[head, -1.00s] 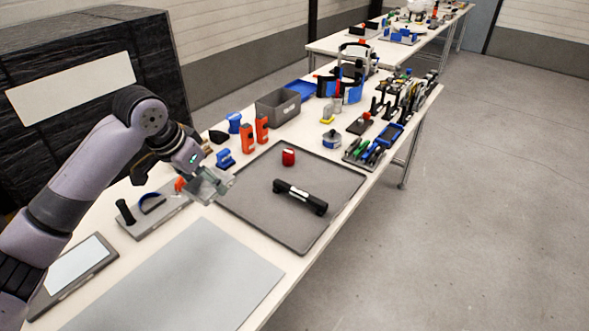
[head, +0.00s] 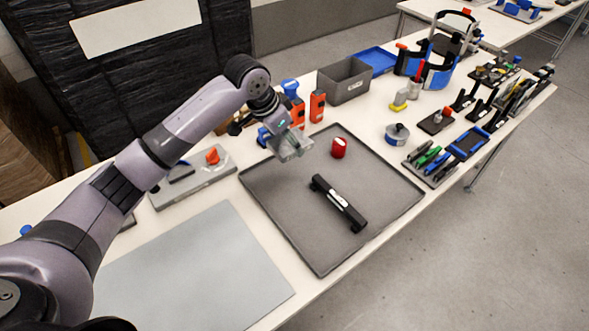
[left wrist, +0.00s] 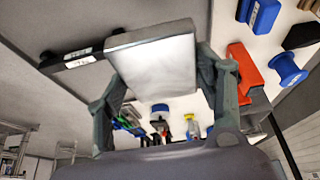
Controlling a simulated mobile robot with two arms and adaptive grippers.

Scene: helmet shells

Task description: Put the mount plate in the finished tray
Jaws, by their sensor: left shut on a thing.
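My left gripper (head: 291,142) is above the back left part of the large dark grey tray (head: 315,256) in the head view. Its two fingers are shut on a pale grey flat block, taken as the mount plate (left wrist: 152,58), which shows clearly between them in the left wrist view. In the head view the plate is hard to tell from the fingers. A black bar (head: 339,203) with a pale label and a red cylinder (head: 339,148) are in this tray. I cannot tell which tray is the finished one. My right gripper is not in view.
A grey bin (head: 344,82) and a blue tray (head: 378,60) stand behind. Orange upright parts (head: 317,106) stand close behind my gripper. A grey fixture (head: 205,188) and a flat grey mat (head: 190,265) lie left of the dark tray.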

